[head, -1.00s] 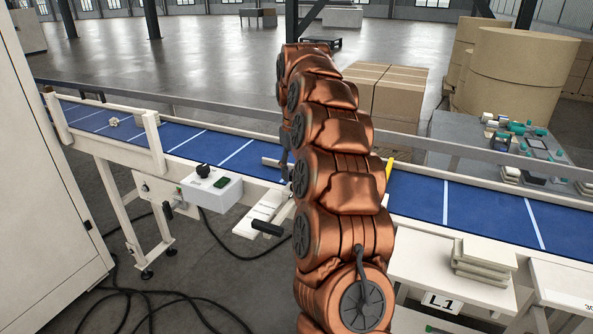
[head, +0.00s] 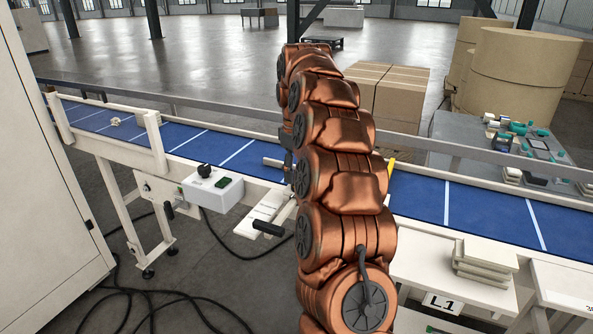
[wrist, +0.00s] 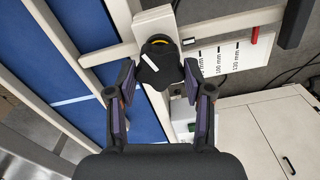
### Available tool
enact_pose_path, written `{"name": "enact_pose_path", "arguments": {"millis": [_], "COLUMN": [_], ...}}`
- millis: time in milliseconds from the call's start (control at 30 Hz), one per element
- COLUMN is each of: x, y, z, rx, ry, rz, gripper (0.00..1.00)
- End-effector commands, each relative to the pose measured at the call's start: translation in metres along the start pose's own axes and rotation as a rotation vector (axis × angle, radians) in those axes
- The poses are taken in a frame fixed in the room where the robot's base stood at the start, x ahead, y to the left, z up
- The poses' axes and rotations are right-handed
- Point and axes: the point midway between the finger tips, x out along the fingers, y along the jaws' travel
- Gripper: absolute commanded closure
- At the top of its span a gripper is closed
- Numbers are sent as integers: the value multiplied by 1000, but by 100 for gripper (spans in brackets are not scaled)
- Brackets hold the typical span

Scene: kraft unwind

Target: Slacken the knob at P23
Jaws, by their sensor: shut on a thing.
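A black lobed knob (wrist: 161,66) with a white mark on it sits on a cream bracket (wrist: 152,22) beside the blue conveyor in the wrist view. A yellow ring shows at its upper edge. My gripper (wrist: 159,72) has its two purple-padded fingers on the left and right sides of the knob and is shut on it. No P23 label can be read. In the head view the knob and the fingertips are hidden behind my copper arm.
The blue conveyor belt (head: 490,207) runs across the head view between cream rails. A control box (head: 212,190) with a black button and a black handle (head: 268,229) stick out at its near side. The wrist view shows a millimetre scale (wrist: 221,58) and a red pointer (wrist: 255,36).

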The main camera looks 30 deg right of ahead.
Motion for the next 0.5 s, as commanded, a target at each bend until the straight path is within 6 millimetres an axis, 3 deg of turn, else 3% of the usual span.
{"name": "enact_pose_path", "arguments": {"millis": [233,267,500], "x": [3,3,2], "y": [-2,-2,-1], "z": [0,0,0], "rx": [-1,-1,0], "ry": [-5,-5,-3], "rz": [-7,-7,-4], "gripper": [84,46,24]}}
